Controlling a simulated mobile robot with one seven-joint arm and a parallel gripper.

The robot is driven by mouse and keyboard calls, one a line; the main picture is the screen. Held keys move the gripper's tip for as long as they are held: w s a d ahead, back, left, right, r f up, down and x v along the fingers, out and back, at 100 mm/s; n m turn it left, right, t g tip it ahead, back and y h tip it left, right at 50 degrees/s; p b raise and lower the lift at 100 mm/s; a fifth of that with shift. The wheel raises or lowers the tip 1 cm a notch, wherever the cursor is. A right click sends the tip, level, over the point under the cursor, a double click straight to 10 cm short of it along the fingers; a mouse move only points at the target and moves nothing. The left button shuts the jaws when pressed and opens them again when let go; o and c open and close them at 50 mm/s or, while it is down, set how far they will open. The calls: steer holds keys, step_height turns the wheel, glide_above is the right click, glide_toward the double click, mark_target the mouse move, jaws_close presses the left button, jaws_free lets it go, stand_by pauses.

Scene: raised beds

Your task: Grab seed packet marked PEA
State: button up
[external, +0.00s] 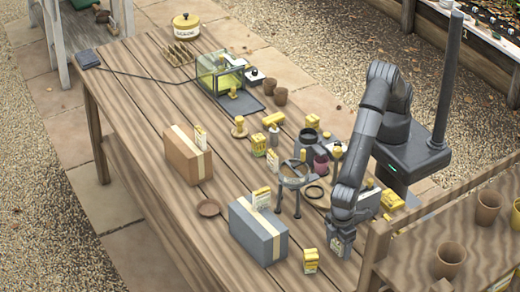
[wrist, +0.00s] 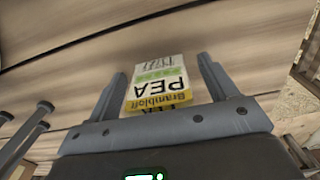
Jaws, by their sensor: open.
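The seed packet marked PEA (wrist: 157,86) shows in the wrist view. It is white with a yellow band, a green strip and dark lettering that reads upside down. My gripper (wrist: 163,68) is open, with one finger on each side of the packet. I cannot tell whether either finger touches it. In the external view my gripper (external: 342,243) points down near the table's front right edge and largely hides what is between its fingers. A yellow and white packet (external: 310,261) stands just left of it there; its label is too small to read.
A grey box (external: 258,232) and a brown box (external: 188,155) stand to the left on the table (external: 160,180). A stand with thin legs (external: 295,184) is behind my gripper. Several other packets and jars crowd the middle. A wooden shelf (external: 410,235) with pots is close on the right.

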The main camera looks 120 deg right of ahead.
steer(key=c, duration=1)
steer(key=shift+r, duration=0.1)
steer(key=shift+c, duration=0.2)
